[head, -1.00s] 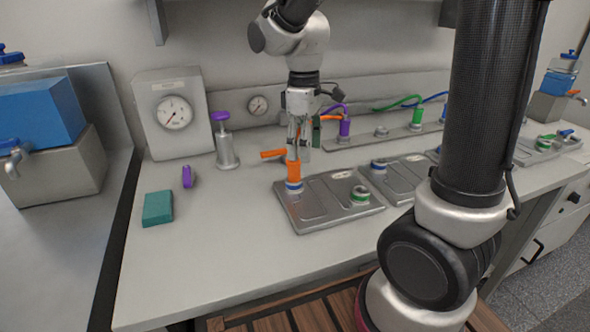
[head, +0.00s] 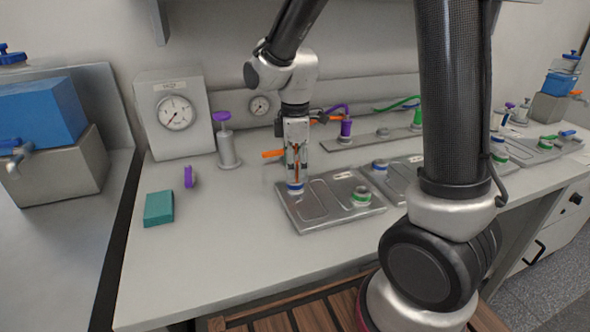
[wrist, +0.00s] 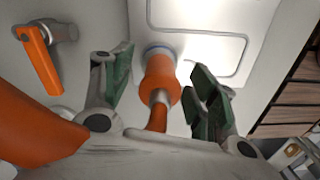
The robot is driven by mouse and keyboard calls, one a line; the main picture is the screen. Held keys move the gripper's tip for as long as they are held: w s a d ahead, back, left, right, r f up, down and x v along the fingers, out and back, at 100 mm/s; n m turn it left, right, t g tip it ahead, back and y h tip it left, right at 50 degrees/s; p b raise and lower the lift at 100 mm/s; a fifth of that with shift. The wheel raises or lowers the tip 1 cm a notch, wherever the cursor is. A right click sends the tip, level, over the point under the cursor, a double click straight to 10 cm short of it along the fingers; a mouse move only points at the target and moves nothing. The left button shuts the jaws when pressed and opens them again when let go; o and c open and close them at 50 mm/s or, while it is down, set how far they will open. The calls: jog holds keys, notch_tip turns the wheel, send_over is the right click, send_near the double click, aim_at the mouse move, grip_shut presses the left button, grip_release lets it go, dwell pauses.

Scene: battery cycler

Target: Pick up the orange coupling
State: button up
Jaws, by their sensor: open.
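An orange lever handle (head: 272,154) is close behind my gripper; it also shows in the wrist view (wrist: 40,62). A green-ringed port (head: 361,197) is on the same plate. A purple-topped plunger (head: 227,146) and teal block (head: 158,208) stand left. The front bench is clear.

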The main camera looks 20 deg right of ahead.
grip_shut()
dwell(0.3)
notch_tip(320, 180, up, 10)
dwell(0.4)
jog(key=c, duration=0.9)
grip_release()
jog(key=shift+c, duration=0.2)
grip_shut()
jog(key=shift+r, duration=2.5)
